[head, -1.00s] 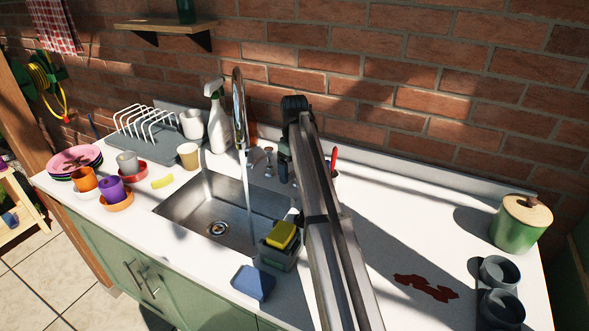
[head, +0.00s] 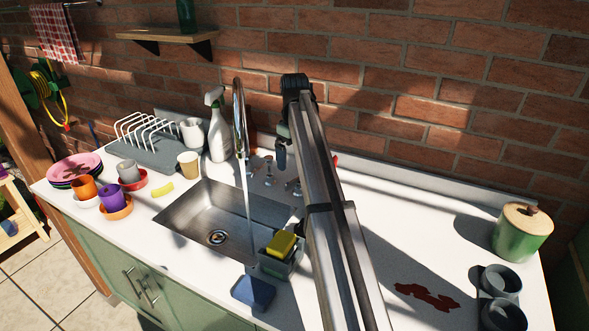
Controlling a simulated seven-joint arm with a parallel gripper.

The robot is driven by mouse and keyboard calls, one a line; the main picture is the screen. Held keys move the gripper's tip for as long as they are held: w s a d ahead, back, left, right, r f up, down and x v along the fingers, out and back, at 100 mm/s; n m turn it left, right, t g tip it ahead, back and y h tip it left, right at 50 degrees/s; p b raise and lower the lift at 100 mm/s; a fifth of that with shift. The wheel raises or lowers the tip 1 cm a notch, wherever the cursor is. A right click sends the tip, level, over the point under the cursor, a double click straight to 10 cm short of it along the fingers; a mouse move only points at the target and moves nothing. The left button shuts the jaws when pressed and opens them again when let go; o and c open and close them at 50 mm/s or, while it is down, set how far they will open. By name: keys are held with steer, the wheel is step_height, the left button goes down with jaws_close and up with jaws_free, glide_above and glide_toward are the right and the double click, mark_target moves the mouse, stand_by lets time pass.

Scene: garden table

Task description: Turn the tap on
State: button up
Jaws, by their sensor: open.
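The tap (head: 239,112) is a tall curved metal spout behind the sink (head: 205,200). A thin stream of water (head: 248,205) runs from it into the basin. Small metal tap handles (head: 268,170) stand on the counter just right of the spout's base. My gripper (head: 281,155) hangs down at the far end of my arm, a little above and right of the handles and apart from them as far as I can see. It is open and shows nothing between its fingers. My arm hides part of the counter behind it.
A spray bottle (head: 219,130) and a tan cup (head: 189,164) stand left of the spout. A dish rack (head: 155,145), cups and stacked plates (head: 75,168) fill the left. A caddy with a yellow sponge (head: 281,244) sits at the sink's right edge. A green pot (head: 522,235) stands far right.

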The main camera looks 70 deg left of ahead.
steer(key=shift+r, duration=2.8)
